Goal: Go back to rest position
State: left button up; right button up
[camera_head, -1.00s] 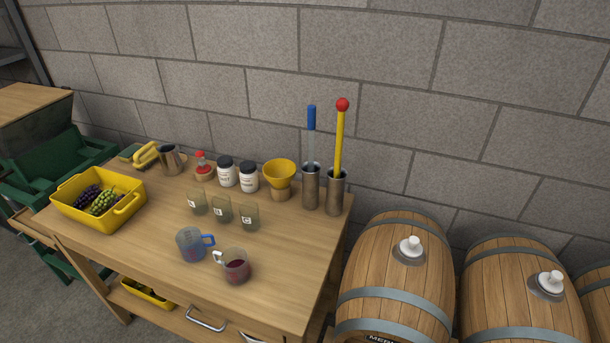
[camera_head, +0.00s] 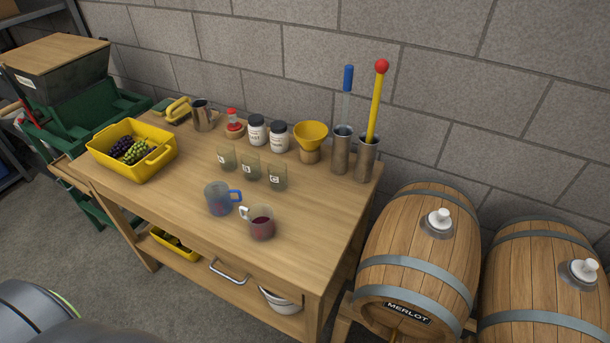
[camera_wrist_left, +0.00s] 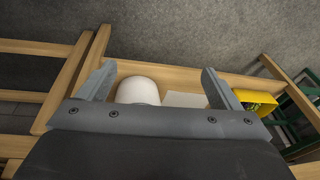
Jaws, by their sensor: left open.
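My left gripper (camera_wrist_left: 158,84) shows in the left wrist view with its two fingers spread wide and nothing between them. Below and beyond it are the workbench's lower shelf (camera_wrist_left: 190,76), a white rounded vessel (camera_wrist_left: 138,90) and part of a yellow crate (camera_wrist_left: 255,101). In the head view neither gripper shows; grey parts of my own body are at the lower left. The wooden workbench (camera_head: 195,228) stands ahead. A blue-handled measuring jug (camera_head: 218,198) and a white-handled jug with red liquid (camera_head: 261,224) stand on it.
A yellow crate of grapes (camera_head: 143,170) sits at the bench's left. Three labelled glasses, jars, a yellow funnel (camera_head: 310,134) and two steel cylinders (camera_head: 342,152) stand behind. Barrels (camera_head: 415,265) are at right, a green machine (camera_head: 70,115) at left. Floor before the bench is clear.

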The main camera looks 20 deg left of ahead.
pick_arm(q)
jog(key=s+d+f+g+b, duration=0.1)
jog(key=s+f, duration=1.2)
jog(key=shift+d, duration=0.2)
jog(key=shift+s, duration=0.1)
